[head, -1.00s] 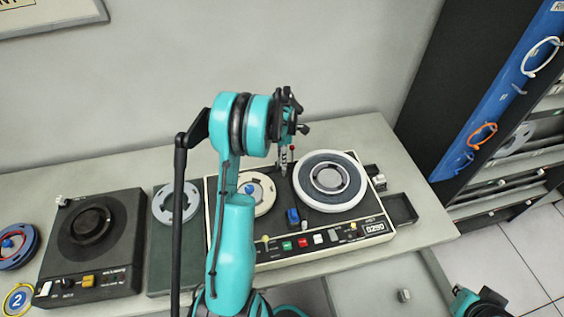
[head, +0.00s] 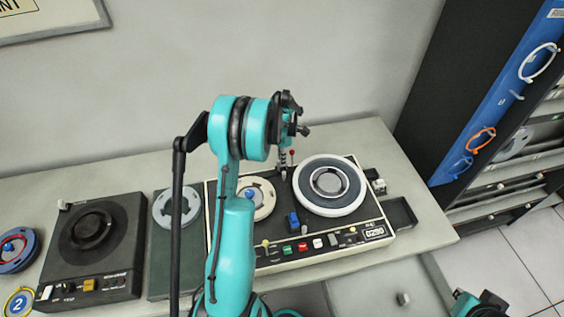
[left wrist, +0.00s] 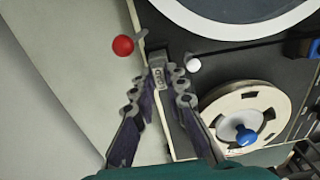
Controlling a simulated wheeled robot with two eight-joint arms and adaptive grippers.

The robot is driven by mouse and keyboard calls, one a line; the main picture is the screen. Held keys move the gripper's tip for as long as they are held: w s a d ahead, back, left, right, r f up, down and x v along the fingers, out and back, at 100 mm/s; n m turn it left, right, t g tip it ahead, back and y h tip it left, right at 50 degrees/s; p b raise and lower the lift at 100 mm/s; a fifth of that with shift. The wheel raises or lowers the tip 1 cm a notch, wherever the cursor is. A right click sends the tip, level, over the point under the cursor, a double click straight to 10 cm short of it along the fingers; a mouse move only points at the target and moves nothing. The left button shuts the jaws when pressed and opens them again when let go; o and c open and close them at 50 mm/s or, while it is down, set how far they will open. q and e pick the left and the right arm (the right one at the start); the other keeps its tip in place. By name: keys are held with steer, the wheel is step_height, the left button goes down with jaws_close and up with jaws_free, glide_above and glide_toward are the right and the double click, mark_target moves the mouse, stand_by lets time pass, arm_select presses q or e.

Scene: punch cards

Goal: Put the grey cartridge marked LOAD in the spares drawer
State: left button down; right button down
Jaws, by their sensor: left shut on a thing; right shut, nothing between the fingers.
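My left gripper (head: 283,168) points down at the back of the tape deck (head: 268,262), between its two reels. In the left wrist view the gripper (left wrist: 168,80) is shut on the small grey cartridge (left wrist: 158,77), whose dark marking is too small to read. I cannot tell whether the cartridge is clear of the deck. A drawer (head: 365,285) stands open below the table front at the right, with a small grey piece (head: 403,299) in it; its label is not visible. My right gripper (head: 488,301) is shut and empty at the lower right.
A red-knobbed lever (left wrist: 123,46) and a white knob (left wrist: 193,64) stand close to the left fingers. The large white-rimmed reel (head: 329,185) and cream reel (head: 262,197) flank them. A black tray (head: 400,213) and another grey block (head: 379,187) are to the deck's right.

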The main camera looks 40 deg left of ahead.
arm_select(q)
steer(key=shift+r+p, duration=1.05)
steer(key=shift+r, duration=1.2)
